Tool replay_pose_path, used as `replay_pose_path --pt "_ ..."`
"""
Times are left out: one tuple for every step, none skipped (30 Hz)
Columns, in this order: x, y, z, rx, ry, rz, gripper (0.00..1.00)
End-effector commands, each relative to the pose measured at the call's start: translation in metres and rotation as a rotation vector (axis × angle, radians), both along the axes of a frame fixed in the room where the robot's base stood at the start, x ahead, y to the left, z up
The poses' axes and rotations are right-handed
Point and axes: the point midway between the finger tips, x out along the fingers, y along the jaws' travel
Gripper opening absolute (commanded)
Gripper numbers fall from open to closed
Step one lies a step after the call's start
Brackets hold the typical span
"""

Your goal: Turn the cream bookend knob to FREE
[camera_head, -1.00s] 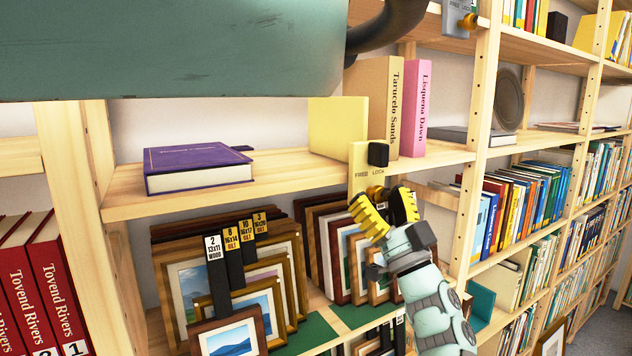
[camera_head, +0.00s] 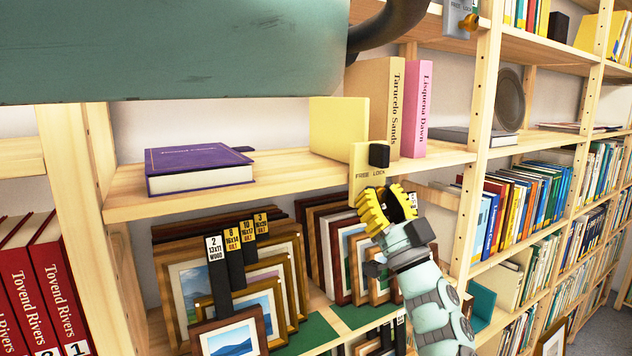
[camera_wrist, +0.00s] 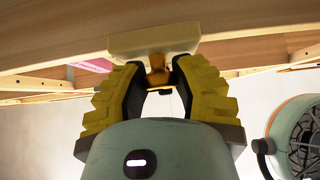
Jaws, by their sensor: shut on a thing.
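The cream bookend (camera_head: 338,135) stands on the middle shelf against two upright books. Its front plate (camera_head: 368,165) hangs over the shelf edge, with the words FREE and LOCK on it and a black block (camera_head: 379,154) above LOCK. The knob is hidden behind my fingers in the head view. In the wrist view the brass-coloured knob (camera_wrist: 158,72) sits under the cream plate (camera_wrist: 153,40), between my yellow fingertips. My gripper (camera_head: 386,207) is shut on the knob from below; it also shows in the wrist view (camera_wrist: 158,78).
A purple book (camera_head: 198,167) lies on the same shelf to the left. Framed prints (camera_head: 232,335) with size tags fill the shelf below, close to my arm. A shelf upright (camera_head: 474,150) stands to the right. Another bookend with a similar knob (camera_head: 468,22) is at the upper right.

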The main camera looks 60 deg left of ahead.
Motion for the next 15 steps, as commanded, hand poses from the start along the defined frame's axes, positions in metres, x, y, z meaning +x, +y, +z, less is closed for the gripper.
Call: replay_pose_path --pt "-0.0002 0.0002 0.0000 0.000 0.000 0.000 0.03" --pt "-0.0002 0.0002 0.0000 0.000 0.000 0.000 0.00" --pt "-0.0002 0.0002 0.0000 0.000 0.000 0.000 0.00" --pt "-0.0002 0.0002 0.0000 0.000 0.000 0.000 0.00" --pt "-0.0002 0.0002 0.0000 0.000 0.000 0.000 0.00" --pt "-0.0002 0.0002 0.0000 0.000 -0.001 0.001 0.00" --pt "-0.0002 0.0002 -0.0001 0.000 -0.002 0.001 0.00" --pt "-0.0001 0.0001 -0.0001 0.000 -0.004 0.001 0.00" --pt "0.0000 0.0001 -0.0001 -0.001 -0.007 0.000 0.00" --pt "0.0000 0.0001 0.0000 -0.001 -0.012 0.001 0.00" --pt "0.0001 0.0002 -0.0001 -0.002 -0.018 0.001 0.00" --pt "0.0001 0.0003 -0.0001 -0.003 -0.028 0.000 0.00" --pt "0.0001 0.0003 -0.0003 -0.004 -0.038 0.000 0.00" --pt "0.0001 0.0003 -0.0005 -0.006 -0.049 0.000 0.00" --pt "0.0000 0.0004 -0.0006 -0.008 -0.066 0.000 0.00"
